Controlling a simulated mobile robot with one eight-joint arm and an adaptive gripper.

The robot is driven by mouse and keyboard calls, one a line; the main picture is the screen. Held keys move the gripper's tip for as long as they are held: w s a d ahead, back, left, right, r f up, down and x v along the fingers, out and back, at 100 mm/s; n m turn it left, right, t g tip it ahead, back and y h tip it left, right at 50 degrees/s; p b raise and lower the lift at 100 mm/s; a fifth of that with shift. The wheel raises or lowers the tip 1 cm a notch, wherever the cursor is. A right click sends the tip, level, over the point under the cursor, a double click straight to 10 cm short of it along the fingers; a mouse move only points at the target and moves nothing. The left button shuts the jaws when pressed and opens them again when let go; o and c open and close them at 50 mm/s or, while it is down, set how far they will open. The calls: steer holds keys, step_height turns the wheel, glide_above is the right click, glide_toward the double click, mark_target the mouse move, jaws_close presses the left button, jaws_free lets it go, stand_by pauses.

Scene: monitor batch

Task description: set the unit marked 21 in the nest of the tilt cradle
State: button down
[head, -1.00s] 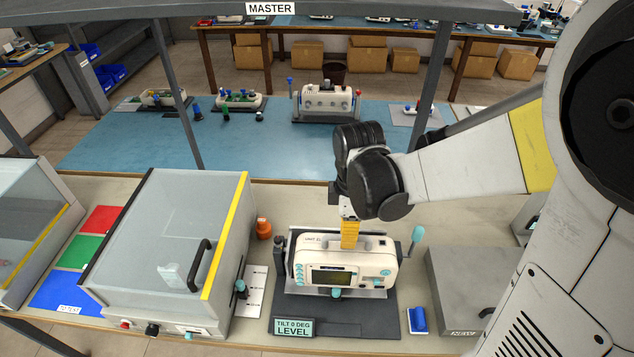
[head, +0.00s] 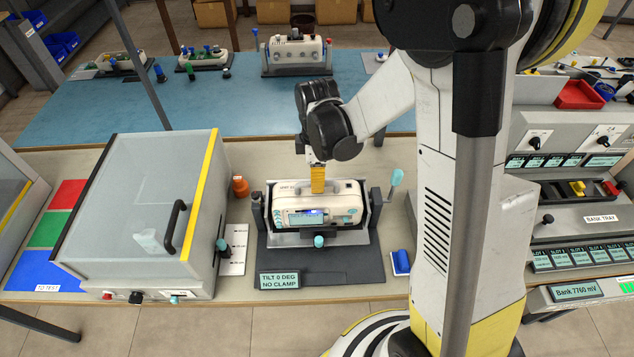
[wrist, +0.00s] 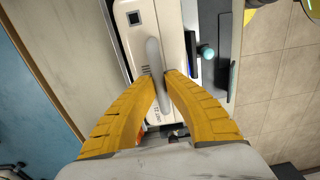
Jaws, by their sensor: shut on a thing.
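A white unit (head: 328,204) with a small screen and teal buttons is at the tilt cradle (head: 318,262), between its side posts. My gripper (head: 318,184) is shut on the unit's top handle; in the wrist view the yellow fingers (wrist: 160,82) close around the grey handle bar (wrist: 156,65). The cradle's display (head: 279,281) reads "TILT 0 DEG NO CLAMP". The unit hides the nest, so I cannot tell if it is fully seated.
A clear-lidded box (head: 150,208) with a black handle stands left of the cradle. A lever with a teal knob (head: 397,177) rises at the cradle's right. A blue object (head: 401,262) lies right of it. A bank tray console (head: 590,215) is further right.

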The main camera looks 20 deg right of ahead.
steer(key=shift+f, duration=0.1)
steer(key=c, duration=1.6)
jaws_free()
step_height(320, 180, up, 12)
steer(key=p, duration=0.3)
steer(key=shift+s+r+m+t, duration=1.25)
steer(key=shift+s+r+m, duration=0.35)
steer(key=shift+s+m, duration=0.7)
steer(key=shift+s+r+m+t, duration=1.2)
steer(key=shift+s+r+m, duration=0.6)
steer(key=shift+m, duration=0.7)
steer(key=shift+s+r+m+t, duration=1.25)
steer(key=shift+s+r+m, duration=0.2)
steer(key=shift+s+m, duration=0.9)
